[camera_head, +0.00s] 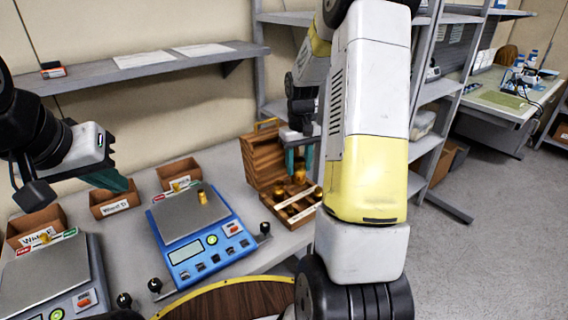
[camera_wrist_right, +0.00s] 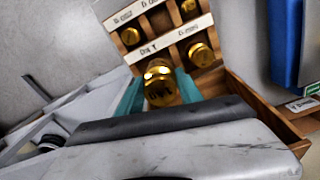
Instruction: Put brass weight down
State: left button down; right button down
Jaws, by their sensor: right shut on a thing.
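My right gripper (camera_head: 297,160) points down over the wooden weight rack (camera_head: 297,222), shut on a brass weight (camera_wrist_right: 160,85). In the right wrist view that weight sits between the teal fingers of the gripper (camera_wrist_right: 160,92), just in front of the labelled rack (camera_wrist_right: 218,75). I cannot tell whether it touches the rack. Other brass weights, such as one at the right (camera_wrist_right: 200,54), sit in the rack's compartments. Another brass weight (camera_head: 202,194) stands on the pan of the blue scale (camera_head: 187,217). My left gripper (camera_head: 110,181) hangs at the left above the bins; its finger gap is unclear.
A second scale (camera_head: 50,272) stands at the front left, with a small brass weight (camera_head: 45,239) on it. Several brown bins, one labelled (camera_head: 115,200), line the back. A wooden case (camera_head: 262,155) stands behind the rack.

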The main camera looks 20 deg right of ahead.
aim_at(299, 173)
jog(key=shift+w+d, duration=0.3)
jog(key=shift+w, duration=0.1)
jog(key=shift+s+f, duration=0.1)
jog(key=shift+f, duration=1.6)
jog(key=shift+f, duration=0.1)
jog(key=shift+f, duration=0.1)
jog(key=c, duration=0.8)
grip_release()
